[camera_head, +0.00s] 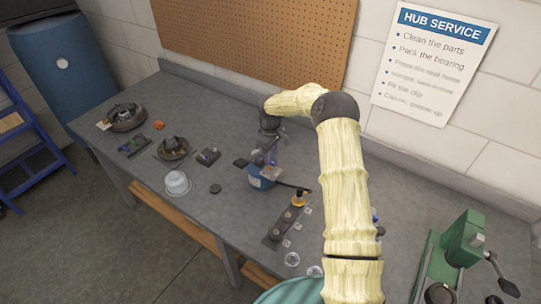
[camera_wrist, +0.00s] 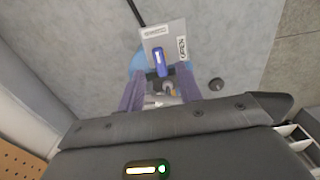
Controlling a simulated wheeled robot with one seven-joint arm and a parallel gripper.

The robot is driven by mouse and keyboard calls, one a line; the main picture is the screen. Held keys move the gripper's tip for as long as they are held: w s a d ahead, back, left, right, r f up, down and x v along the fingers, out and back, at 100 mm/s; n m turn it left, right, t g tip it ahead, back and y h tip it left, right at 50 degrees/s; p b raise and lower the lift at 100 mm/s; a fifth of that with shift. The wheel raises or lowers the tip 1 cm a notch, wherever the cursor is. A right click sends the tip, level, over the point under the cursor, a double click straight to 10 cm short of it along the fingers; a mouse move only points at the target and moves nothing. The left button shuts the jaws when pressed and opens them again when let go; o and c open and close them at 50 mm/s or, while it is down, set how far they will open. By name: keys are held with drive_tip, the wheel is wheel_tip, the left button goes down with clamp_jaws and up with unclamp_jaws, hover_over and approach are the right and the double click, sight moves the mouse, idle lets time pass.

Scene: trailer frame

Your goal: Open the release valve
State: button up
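A blue device (camera_head: 259,182) with a dark bar (camera_head: 293,185) stands on the bench below my gripper (camera_head: 271,157). In the wrist view a grey plate with small printed labels (camera_wrist: 176,30) covers much of the device, and its blue body (camera_wrist: 137,64) shows at the plate's edges. A small blue-violet lever-like part (camera_wrist: 158,60) lies in front of the plate; I cannot tell for sure that it is the release valve. My gripper (camera_wrist: 160,78) has its two purple fingers apart, one on either side of this part, with gaps visible. Contact is not clear.
The grey bench (camera_head: 215,215) holds a dark strip with round parts and a yellow-topped piece (camera_head: 298,197), a white cup (camera_head: 177,183), and dark hub parts (camera_head: 173,149) at the left. A green press (camera_head: 460,245) stands at the right. A pegboard wall (camera_head: 260,35) is behind.

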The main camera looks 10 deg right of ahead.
sight(270, 164)
drive_tip(key=shift+f+p, duration=0.3)
drive_tip(key=shift+f, duration=1.1)
clamp_jaws()
